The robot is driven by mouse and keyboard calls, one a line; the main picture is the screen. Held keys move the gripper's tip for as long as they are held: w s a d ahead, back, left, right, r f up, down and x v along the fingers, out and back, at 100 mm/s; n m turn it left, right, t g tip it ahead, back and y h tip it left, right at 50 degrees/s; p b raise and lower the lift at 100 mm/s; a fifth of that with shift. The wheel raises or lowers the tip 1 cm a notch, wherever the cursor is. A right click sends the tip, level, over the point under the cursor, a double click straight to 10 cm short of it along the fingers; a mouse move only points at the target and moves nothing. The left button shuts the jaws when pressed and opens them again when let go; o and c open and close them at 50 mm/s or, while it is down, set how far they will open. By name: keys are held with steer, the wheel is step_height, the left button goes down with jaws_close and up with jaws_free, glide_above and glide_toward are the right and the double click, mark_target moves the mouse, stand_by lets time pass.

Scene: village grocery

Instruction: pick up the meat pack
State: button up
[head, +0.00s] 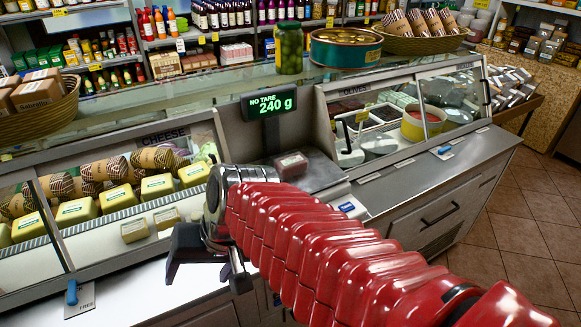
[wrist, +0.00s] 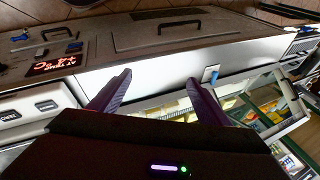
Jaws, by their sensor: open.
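A small pack (head: 291,165) with a dark reddish top sits on the scale's plate (head: 322,172) in the head view, below the display; it looks like the meat pack, but its label is too small to read. My gripper (head: 207,268) is open and empty above the white counter in front of the cheese case, to the left of and nearer than the pack. In the wrist view my gripper's two fingers (wrist: 158,80) are spread with nothing between them. I cannot make out the pack in the wrist view.
The scale display (head: 270,104) reads 240 g. The cheese case (head: 120,190) with several cheese blocks stands left, and the olive case (head: 410,115) right. A jar (head: 289,48) and a round tin (head: 345,47) stand on the glass shelf. The white counter front (head: 120,300) is mostly clear.

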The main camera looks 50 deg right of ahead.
steer(key=o, duration=0.5)
steer(key=w+m, duration=0.1)
steer(key=m, duration=0.1)
steer(key=w+d+m+y, duration=0.1)
steer(key=m, duration=0.1)
steer(key=w+f+m+t+y, duration=0.1)
steer(key=m, duration=0.1)
steer(key=shift+w+d+f, duration=0.1)
steer(key=shift+w+d, duration=0.15)
steer(key=shift+d, duration=0.1)
steer(key=shift+c, duration=0.2)
steer(key=shift+o, duration=1)
steer(key=w+d+m, duration=0.1)
steer(key=m, duration=0.1)
steer(key=w+d+m+t, duration=0.1)
steer(key=shift+w+d+m+y, duration=0.3)
steer(key=shift+m+y, duration=0.1)
steer(key=m+t+h, duration=0.7)
steer(key=m+h, duration=0.3)
steer(key=m, duration=1.4)
glide_toward(296, 169)
steer(key=shift+s, duration=0.3)
steer(key=x, duration=0.8)
steer(key=shift+a, duration=0.15)
steer(key=shift+w, duration=0.35)
